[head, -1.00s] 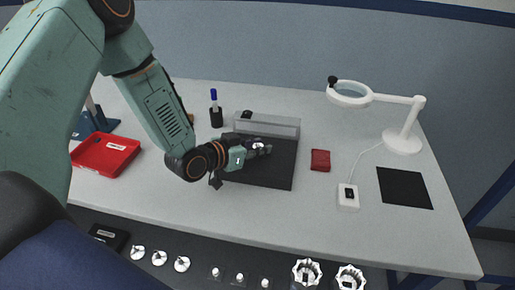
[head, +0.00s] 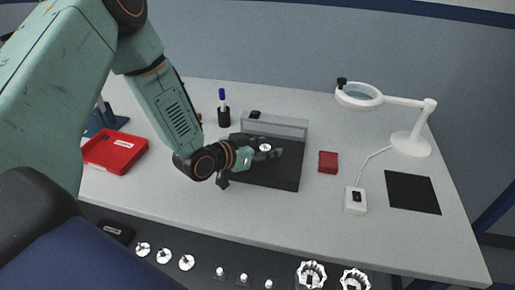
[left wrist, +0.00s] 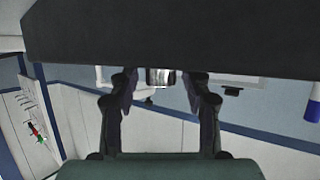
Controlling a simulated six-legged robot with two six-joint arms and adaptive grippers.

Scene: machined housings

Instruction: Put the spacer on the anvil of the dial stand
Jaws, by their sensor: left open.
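The spacer looks to be the small shiny metal cylinder (left wrist: 160,77) between my left fingers in the left wrist view. In the head view it is a small bright round spot (head: 265,147) over the dark mat (head: 278,182). My left gripper (head: 270,152) reaches in from the left, low over the mat. Its fingers (left wrist: 161,92) are open, one on each side of the cylinder, with gaps visible. A blue stand (head: 108,122) at the far left, perhaps the dial stand, is mostly hidden behind my arm, so its anvil cannot be made out. My right gripper is not in view.
A red tray (head: 116,152) lies at left. A pen holder (head: 224,117) and a grey block (head: 284,126) stand behind the mat. A red block (head: 328,162), white switch box (head: 355,200), magnifier lamp (head: 410,145) and black pad (head: 412,192) are at right.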

